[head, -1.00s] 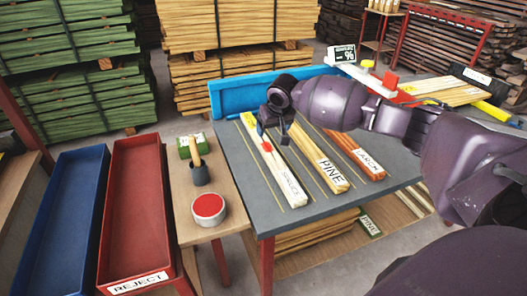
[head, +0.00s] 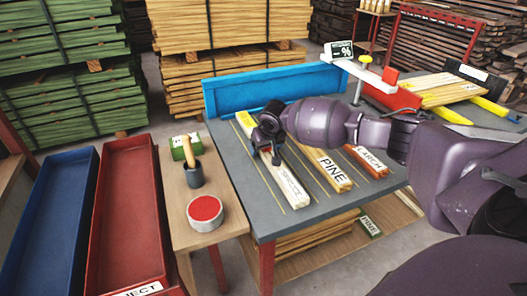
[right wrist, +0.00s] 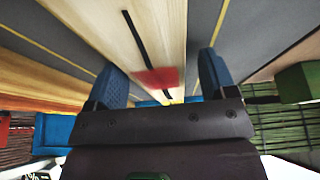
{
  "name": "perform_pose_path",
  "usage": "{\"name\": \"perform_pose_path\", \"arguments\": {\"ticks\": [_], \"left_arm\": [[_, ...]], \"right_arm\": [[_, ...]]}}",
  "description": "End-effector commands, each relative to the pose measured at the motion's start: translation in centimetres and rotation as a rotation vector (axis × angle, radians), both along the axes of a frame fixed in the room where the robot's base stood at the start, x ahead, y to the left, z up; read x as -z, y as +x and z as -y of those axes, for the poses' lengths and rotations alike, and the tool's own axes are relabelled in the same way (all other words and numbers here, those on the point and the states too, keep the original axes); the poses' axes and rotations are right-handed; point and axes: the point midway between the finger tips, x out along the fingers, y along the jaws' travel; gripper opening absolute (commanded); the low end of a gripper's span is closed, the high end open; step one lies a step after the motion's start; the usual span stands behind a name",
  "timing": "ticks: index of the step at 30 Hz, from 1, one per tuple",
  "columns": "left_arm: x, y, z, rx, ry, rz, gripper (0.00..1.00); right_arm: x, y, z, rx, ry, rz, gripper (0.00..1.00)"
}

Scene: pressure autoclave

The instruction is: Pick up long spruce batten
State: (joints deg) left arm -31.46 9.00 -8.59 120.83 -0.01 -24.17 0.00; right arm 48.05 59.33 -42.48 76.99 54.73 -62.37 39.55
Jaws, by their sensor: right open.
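The long spruce batten (head: 285,187) is pale, with a yellow far end and a label near its near end. It lies lengthwise on the grey table (head: 260,205), leftmost of the labelled boards. My right gripper (head: 268,150) is over its far half and hides part of it. In the right wrist view the batten (right wrist: 157,25) shows a dark line and a red patch. The open blue fingers of my right gripper (right wrist: 161,78) stand on either side of it, with a visible gap on the right. My left gripper is not in view.
The pine batten (head: 325,165) and larch batten (head: 366,160) lie to the right. A blue panel (head: 262,91) edges the table's back. Red (head: 135,200) and blue (head: 50,220) bins stand left.

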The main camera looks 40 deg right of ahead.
Motion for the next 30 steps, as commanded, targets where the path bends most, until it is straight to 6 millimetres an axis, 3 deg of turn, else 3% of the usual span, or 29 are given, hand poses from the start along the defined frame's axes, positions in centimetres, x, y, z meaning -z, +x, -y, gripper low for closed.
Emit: {"name": "perform_pose_path", "arguments": {"ticks": [4, 16, 25, 30], "left_arm": [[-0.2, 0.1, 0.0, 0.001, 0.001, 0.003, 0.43], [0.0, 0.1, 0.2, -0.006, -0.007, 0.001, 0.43], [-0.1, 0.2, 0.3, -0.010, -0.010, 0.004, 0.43], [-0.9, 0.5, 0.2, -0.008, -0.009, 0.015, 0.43]], "right_arm": [[-0.3, 0.1, 0.0, 0.000, 0.000, 0.004, 0.78], [-0.3, 0.0, 0.0, 0.000, 0.000, 0.003, 0.16], [-0.7, 0.1, 0.0, 0.001, 0.000, 0.005, 0.15], [-2.9, 0.2, 0.0, 0.000, 0.000, 0.010, 0.15]]}}
